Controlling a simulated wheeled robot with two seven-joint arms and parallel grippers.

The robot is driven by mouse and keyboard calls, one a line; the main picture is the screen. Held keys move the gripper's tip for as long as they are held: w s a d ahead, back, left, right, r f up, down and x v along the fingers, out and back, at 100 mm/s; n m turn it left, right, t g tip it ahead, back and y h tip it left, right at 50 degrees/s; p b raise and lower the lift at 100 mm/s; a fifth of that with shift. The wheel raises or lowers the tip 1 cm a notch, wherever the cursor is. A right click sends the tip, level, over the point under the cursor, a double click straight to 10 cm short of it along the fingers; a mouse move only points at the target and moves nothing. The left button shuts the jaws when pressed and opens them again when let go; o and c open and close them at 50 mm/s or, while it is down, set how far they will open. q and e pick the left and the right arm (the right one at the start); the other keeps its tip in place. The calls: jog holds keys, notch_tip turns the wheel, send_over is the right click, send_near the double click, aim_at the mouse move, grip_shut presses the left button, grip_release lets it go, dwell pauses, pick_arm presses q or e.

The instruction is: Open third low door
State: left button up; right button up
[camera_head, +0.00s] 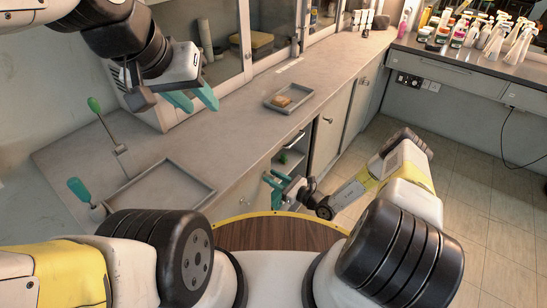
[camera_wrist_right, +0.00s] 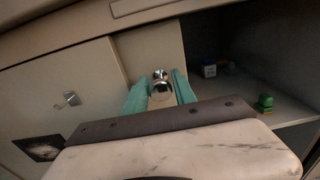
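The low cabinet fronts run under the grey counter. One cream door (camera_wrist_right: 150,45) carries a round chrome knob (camera_wrist_right: 161,88), seen in the right wrist view. To the right of this door is a dark open compartment (camera_wrist_right: 225,60) with a shelf; it also shows in the head view (camera_head: 290,160). My right gripper (camera_head: 279,182) is low in front of the cabinets, and its teal fingers (camera_wrist_right: 160,88) lie on both sides of the knob and appear closed on it. My left gripper (camera_head: 194,97) hangs over the counter, open and empty.
On the counter (camera_head: 235,125) are a tray with a tan object (camera_head: 283,100) and an empty grey tray (camera_head: 163,190). Small items (camera_wrist_right: 264,103) sit inside the compartment. Another low door (camera_head: 328,135) stands to the right. A bottle-laden bench (camera_head: 470,70) is at the right. The tiled floor (camera_head: 480,200) is clear.

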jog(key=v, duration=0.7)
jog(key=shift+s+d, duration=0.25)
jog(key=shift+d, duration=0.05)
jog(key=s+r+n+g+h, duration=0.25)
jog(key=r+n+g, duration=0.5)
jog(key=r, duration=0.75)
jog(key=s+r+n+g+h, duration=0.1)
jog(key=s+r+n+g, duration=0.25)
jog(key=r+n, duration=0.9)
jog(key=s+d+r+n+t+h, duration=0.3)
jog(key=s+r, duration=0.5)
jog(key=r, duration=0.3)
jog(key=s+d+r+n+t+h, duration=0.2)
jog(key=s+d+r+h, duration=0.4)
jog(key=r, duration=0.6)
jog(key=s+t, duration=0.1)
jog(key=s, duration=0.1)
jog(key=shift+s+r+n+t, duration=0.2)
jog(key=shift+s+n+t, duration=0.1)
jog(key=shift+n, duration=0.1)
